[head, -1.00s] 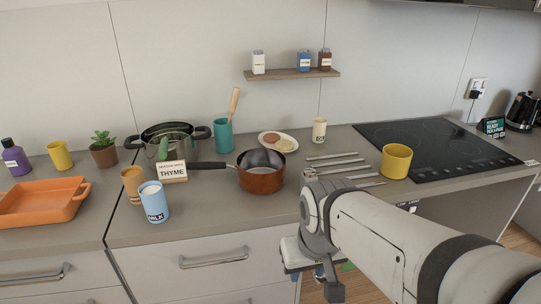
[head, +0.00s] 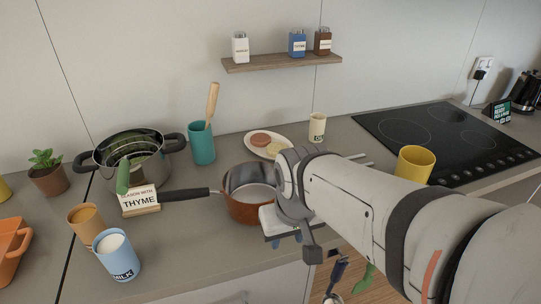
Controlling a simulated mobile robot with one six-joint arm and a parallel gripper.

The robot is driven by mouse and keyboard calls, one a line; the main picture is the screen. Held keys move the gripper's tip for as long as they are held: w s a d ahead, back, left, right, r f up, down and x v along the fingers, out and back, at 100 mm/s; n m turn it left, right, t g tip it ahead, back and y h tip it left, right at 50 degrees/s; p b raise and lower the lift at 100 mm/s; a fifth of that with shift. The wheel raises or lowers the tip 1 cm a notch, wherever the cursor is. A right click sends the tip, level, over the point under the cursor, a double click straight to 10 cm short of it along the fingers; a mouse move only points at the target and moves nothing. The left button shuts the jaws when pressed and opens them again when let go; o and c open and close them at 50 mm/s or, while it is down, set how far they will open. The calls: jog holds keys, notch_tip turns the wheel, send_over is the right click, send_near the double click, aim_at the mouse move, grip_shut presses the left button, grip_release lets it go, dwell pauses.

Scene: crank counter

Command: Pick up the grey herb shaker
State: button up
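Three shakers stand on the wall shelf. The leftmost is a pale white or light grey shaker (head: 240,48) with a label too small to read. Beside it are a blue shaker (head: 297,43) and a brown shaker (head: 323,42). No plainly grey shaker shows; the pale one is nearest to that colour. My gripper (head: 286,240) is low over the counter's front, at the right of the copper pan, well below and apart from the shelf. Its two small fingertips point down and appear spread, with nothing seen between them. My arm hides part of the counter.
The wooden shelf (head: 283,62) is above the counter. Below it stand a copper pan (head: 247,209), a teal utensil pot (head: 202,145), a plate (head: 254,140), a cream cup (head: 317,127) and a steel pot (head: 147,170). A sign (head: 140,199) reads "season with thyme". A yellow mug (head: 414,163) is right.

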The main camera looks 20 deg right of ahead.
jog(key=shift+o, duration=0.4)
